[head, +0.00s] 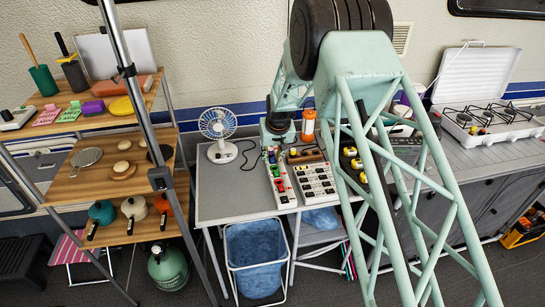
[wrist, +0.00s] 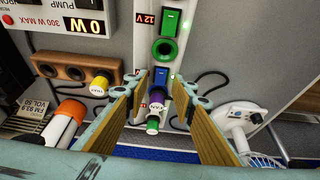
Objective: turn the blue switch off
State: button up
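The blue switch (wrist: 162,78) is a small blue rocker on a narrow white panel in the wrist view. It shows in the gap between my fingertips, with a small bright green light beside it. My gripper (wrist: 152,92) is open, one finger on each side of the panel, and holds nothing. I cannot tell whether the fingertips touch the panel. A purple knob (wrist: 157,98) and a green knob (wrist: 153,122) lie between the fingers, nearer the palm. A green switch (wrist: 172,20) and a green ring (wrist: 165,50) are above the blue switch. In the head view the switch is too small to make out.
A white fan (head: 218,132) stands left of the switch panel (head: 279,184) on a grey table (head: 225,205). A second white panel (head: 316,185) stands to its right.

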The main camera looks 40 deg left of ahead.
aim_at(273, 162)
jog(key=shift+c, duration=0.7)
grip_shut()
jog(key=shift+w+a+g+h+p, duration=0.15)
jog(key=shift+g+h+p, duration=0.4)
jog(key=shift+p, duration=0.35)
jog(key=shift+w+a+g+h+p, duration=0.15)
jog(key=shift+g+h+p, duration=0.2)
jog(key=shift+h+p, duration=0.4)
jog(key=shift+o, duration=0.7)
grip_release()
jog(key=shift+r, duration=0.2)
notch_tip(273, 162, up, 12)
jog(key=s+d, duration=0.1)
jog(key=shift+f, duration=0.25)
